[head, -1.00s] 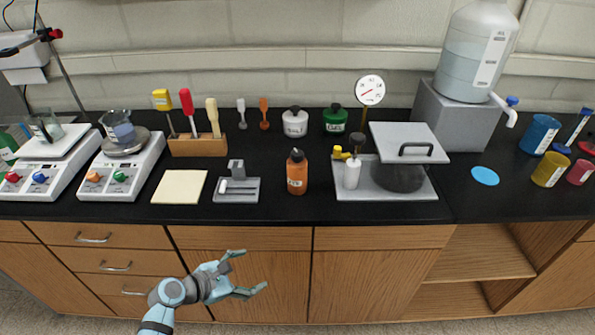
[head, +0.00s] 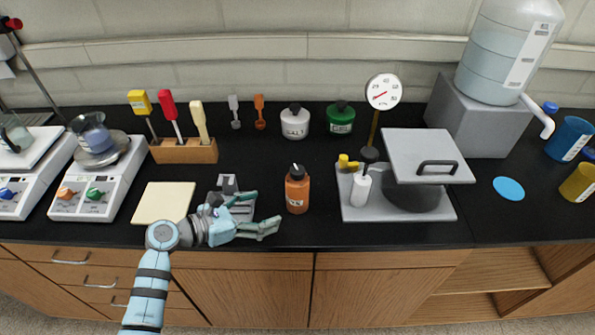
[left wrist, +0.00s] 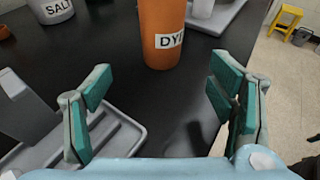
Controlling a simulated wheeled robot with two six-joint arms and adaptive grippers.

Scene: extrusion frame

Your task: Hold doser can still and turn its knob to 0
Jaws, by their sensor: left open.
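An orange can (head: 297,192) with a black top stands upright on the black bench. In the left wrist view the orange can (left wrist: 162,35) bears a label reading DYE; its top is out of that frame. No dial marking on the black top is readable. My left gripper (head: 267,211) is open and empty just left of the can, over the bench's front part. In the left wrist view the can stands ahead of and between the spread fingers (left wrist: 160,95), not touching them. My right gripper is not in view.
A grey tray (head: 236,213) lies under my left gripper. A white can (head: 295,123) labelled SALT and a green can (head: 340,119) stand behind. A grey plate (head: 445,213) with a pot and a white bottle is at the right.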

